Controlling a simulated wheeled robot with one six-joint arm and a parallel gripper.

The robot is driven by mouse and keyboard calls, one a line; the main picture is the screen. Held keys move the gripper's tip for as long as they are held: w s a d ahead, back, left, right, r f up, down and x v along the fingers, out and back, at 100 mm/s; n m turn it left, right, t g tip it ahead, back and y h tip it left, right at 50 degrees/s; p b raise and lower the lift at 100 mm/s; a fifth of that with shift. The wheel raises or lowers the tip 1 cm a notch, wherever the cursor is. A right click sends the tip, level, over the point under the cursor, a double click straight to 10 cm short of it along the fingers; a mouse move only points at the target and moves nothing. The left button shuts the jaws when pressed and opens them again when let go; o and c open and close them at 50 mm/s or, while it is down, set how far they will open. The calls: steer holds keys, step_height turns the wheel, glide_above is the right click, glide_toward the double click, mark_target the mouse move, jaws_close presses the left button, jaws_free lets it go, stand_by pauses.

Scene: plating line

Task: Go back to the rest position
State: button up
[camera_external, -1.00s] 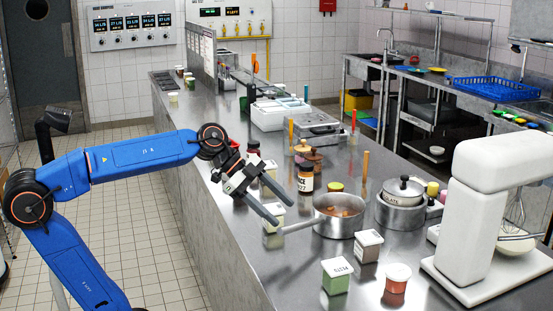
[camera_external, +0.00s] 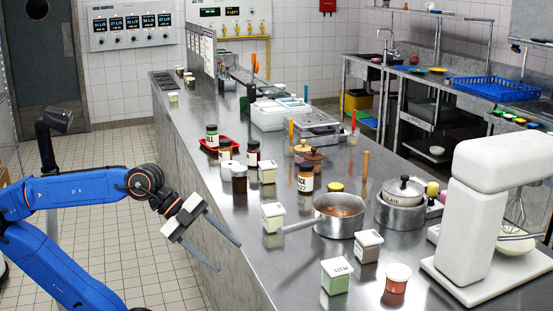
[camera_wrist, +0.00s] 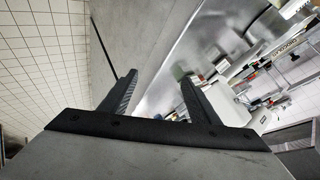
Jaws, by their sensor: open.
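My gripper (camera_external: 228,256) is open and empty, off the counter's left side over the floor in the external view. Its two fingers point down and to the right, spread apart. In the wrist view the open fingers (camera_wrist: 160,95) show with nothing between them but the counter's side and edge. My blue arm reaches in from the left, bent low. The steel counter (camera_external: 215,140) lies to the right of my gripper.
Near the counter's edge are a lidded tub (camera_external: 273,217), a pan (camera_external: 338,222) with its handle pointing left, a green tub (camera_external: 336,278) and several jars. A red tray (camera_external: 230,147) lies farther back.

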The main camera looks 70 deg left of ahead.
steer(key=s+a+f+n+g+y, duration=0.1)
steer(key=a+f+n+y, duration=0.2)
steer(key=a+f+n, duration=0.4)
steer(key=s+a+f+n+g+y, duration=0.2)
steer(key=a+f+n, duration=0.6)
steer(key=f, duration=0.6)
steer(key=shift+f+n+y, duration=0.2)
steer(key=shift+n+y, duration=0.2)
steer(key=shift+n, duration=0.4)
steer(key=shift+d, duration=0.1)
stand_by(1.4)
